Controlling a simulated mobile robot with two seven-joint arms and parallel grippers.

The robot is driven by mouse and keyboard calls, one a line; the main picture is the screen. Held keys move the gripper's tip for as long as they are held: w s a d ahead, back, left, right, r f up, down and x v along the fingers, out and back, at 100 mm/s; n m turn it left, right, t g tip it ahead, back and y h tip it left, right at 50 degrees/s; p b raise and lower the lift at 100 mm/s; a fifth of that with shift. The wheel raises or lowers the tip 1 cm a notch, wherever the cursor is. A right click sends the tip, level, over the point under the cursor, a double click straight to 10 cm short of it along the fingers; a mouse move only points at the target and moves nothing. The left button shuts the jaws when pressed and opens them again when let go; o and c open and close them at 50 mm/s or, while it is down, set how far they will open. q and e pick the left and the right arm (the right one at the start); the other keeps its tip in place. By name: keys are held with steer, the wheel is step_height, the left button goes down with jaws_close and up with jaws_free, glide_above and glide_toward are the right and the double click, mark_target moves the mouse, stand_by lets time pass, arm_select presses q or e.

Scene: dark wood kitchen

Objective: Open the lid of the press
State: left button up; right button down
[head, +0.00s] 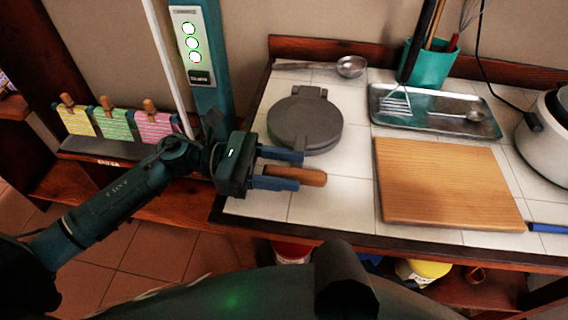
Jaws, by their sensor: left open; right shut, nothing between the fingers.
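The press (305,125) is a round grey plate with its lid down flat, lying on the white tiled counter. A hinge block (309,92) sits at its far edge. A brown wooden handle (308,177) points toward the near side and right. My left gripper (288,168) is open at the near side of the press, with one finger above and one below the handle in the picture. I cannot tell whether the fingers touch the handle. My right gripper is not in view.
A wooden cutting board (445,185) lies to the right of the press. A metal tray (436,111) with utensils is behind it, with a green utensil holder (430,65) beyond. A ladle (350,67) lies at the back. A white cooker (545,140) stands far right.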

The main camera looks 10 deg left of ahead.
arm_select(q)
steer(key=shift+c, duration=0.5)
steer(key=c, duration=0.6)
jaws_close()
arm_select(e)
steer(key=shift+r, duration=0.15)
arm_select(q)
steer(key=shift+r, duration=0.25)
